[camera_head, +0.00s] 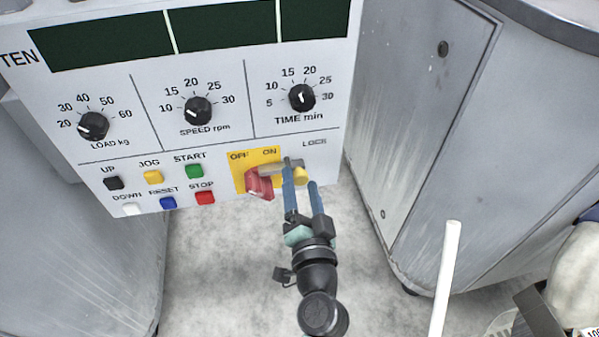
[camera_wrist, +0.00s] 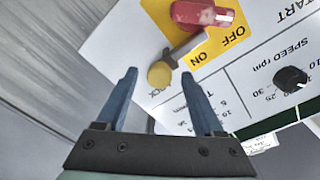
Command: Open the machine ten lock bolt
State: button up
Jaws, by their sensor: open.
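The lock bolt is a grey bar with a yellow round knob, on the white panel marked TEN, by the LOCK label. Its knob (camera_head: 301,176) shows at the bar's right end, and the bar reaches left over the yellow OFF/ON plate (camera_head: 240,160) to the red switch handle (camera_head: 260,184). In the wrist view the knob (camera_wrist: 160,75) appears between my two blue fingertips, with the grey bar (camera_wrist: 186,47) running up and right towards the red handle (camera_wrist: 203,14). My gripper (camera_head: 300,174) is open, its fingers on either side of the knob in the picture. I cannot tell whether they touch it.
Dials such as the TIME knob (camera_head: 302,97) and coloured buttons such as the red STOP button (camera_head: 205,198) lie above and left. A grey cabinet (camera_head: 420,140) stands close on the right. A white rod (camera_head: 446,275) rises at lower right. Below the panel is open floor.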

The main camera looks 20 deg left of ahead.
jog(key=shift+x, duration=1.45)
grip_shut()
dwell(0.4)
